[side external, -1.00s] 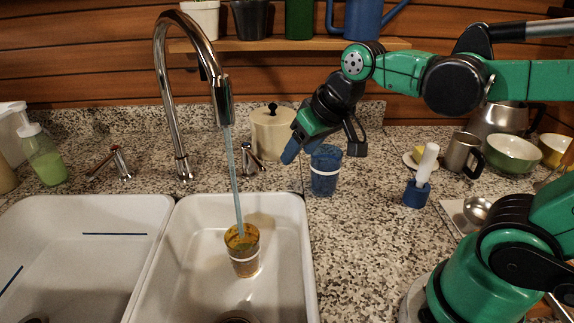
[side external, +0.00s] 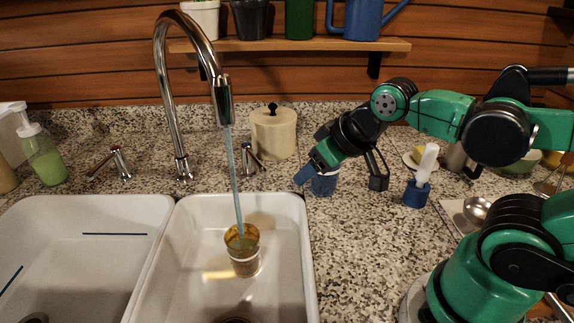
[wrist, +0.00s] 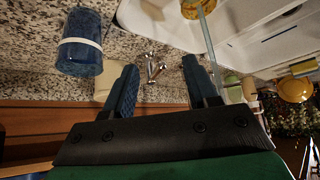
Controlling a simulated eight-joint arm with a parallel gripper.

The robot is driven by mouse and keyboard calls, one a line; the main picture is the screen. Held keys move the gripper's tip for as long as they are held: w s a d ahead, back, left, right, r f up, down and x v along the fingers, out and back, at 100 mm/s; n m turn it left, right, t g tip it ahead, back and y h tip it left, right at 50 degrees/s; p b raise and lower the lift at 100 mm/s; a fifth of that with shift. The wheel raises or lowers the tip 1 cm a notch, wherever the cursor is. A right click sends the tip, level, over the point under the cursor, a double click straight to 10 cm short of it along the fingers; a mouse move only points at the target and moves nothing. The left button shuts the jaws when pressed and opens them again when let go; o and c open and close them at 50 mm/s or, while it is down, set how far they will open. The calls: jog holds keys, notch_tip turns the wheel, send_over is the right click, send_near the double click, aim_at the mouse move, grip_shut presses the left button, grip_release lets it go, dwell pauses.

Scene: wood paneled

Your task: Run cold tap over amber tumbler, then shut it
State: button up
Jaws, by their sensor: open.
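The amber tumbler (side external: 243,262) stands upright in the right sink basin. A stream of water (side external: 235,180) runs from the chrome spout (side external: 223,100) into it. It shows partly at the top of the wrist view (wrist: 190,8). One chrome tap handle (side external: 113,160) is left of the spout and another (side external: 247,160) is right of it; no hot or cold mark can be made out. My gripper (side external: 304,176) is open and empty, right of the right handle and in front of a blue tumbler. In the wrist view, a chrome handle (wrist: 153,68) appears between the spread fingers.
The blue tumbler (wrist: 80,50) with a white band stands close beside my gripper, partly hidden in the side view. A cream canister (side external: 274,135) stands behind the right handle. A brush in a blue holder (side external: 417,193) is to the right. The counter's front middle is clear.

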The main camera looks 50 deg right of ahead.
jog(key=m+g+y, duration=0.2)
jog(key=m+g, duration=0.3)
jog(key=g, duration=0.1)
send_over(256, 159)
jog(key=d, duration=0.1)
notch_tip(256, 159, down, 2)
jog(key=shift+s+f, duration=0.1)
jog(key=shift+s, duration=0.05)
jog(key=shift+w+a+f, duration=0.1)
jog(key=shift+a+f, duration=0.1)
jog(key=shift+f, duration=0.95)
jog(key=shift+w+a+f, duration=0.1)
jog(key=shift+a+f, duration=0.05)
jog(key=shift+f, duration=1)
grip_shut()
